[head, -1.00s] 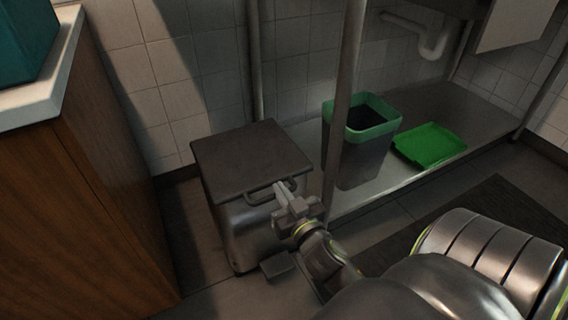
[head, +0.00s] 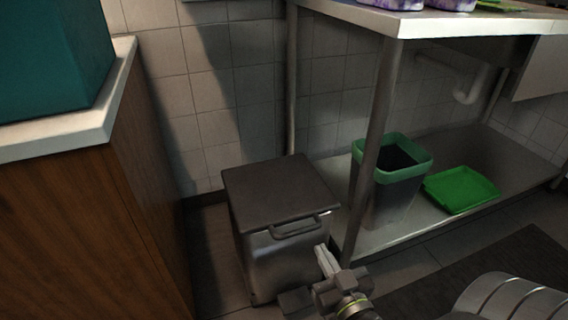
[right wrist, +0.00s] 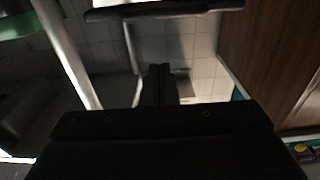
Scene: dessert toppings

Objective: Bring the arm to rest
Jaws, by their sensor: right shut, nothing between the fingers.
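My right gripper (head: 326,262) is shut and empty in the head view. It is in front of the metal pedal bin (head: 288,262), below and to the right of the bin's lid handle (head: 298,226). The bin's dark lid (head: 280,187) lies flat and closed. In the right wrist view my shut fingers (right wrist: 158,80) show at the centre, with a dark bar, probably the bin handle (right wrist: 165,10), across the top. My left gripper is not in view.
A wooden cabinet (head: 60,235) with a white top and a teal box (head: 50,60) stands at left. A metal table's leg (head: 374,150) rises right of the bin. On its lower shelf are a green-rimmed bin (head: 395,180) and a green tray (head: 461,189).

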